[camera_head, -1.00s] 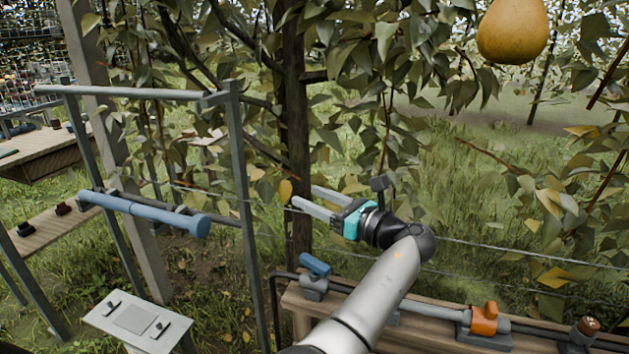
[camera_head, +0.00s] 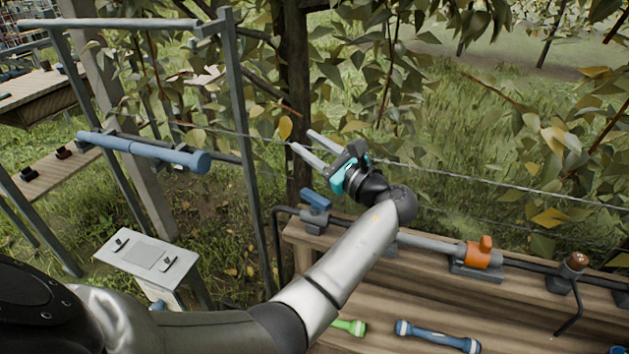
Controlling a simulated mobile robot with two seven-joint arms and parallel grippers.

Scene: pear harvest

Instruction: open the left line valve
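A valve with a blue handle (camera_head: 316,197) sits at the left end of a grey pipe on the wooden bench; the handle slants down to the right. A second valve with an orange handle (camera_head: 484,252) sits further right on the pipe. My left gripper (camera_head: 304,141) is open, its two fingers apart and pointing up and left. It holds nothing and appears above and behind the blue-handled valve in the picture, apart from it. My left forearm passes in front of the bench and covers part of the pipe. My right gripper is not in view.
A brown-knobbed fitting (camera_head: 577,262) stands at the pipe's right. A green tool (camera_head: 350,327) and a blue dumbbell-shaped tool (camera_head: 437,336) lie on the lower shelf. A metal frame with a blue cylinder (camera_head: 150,151) stands left. A wire and leafy branches are close behind the gripper.

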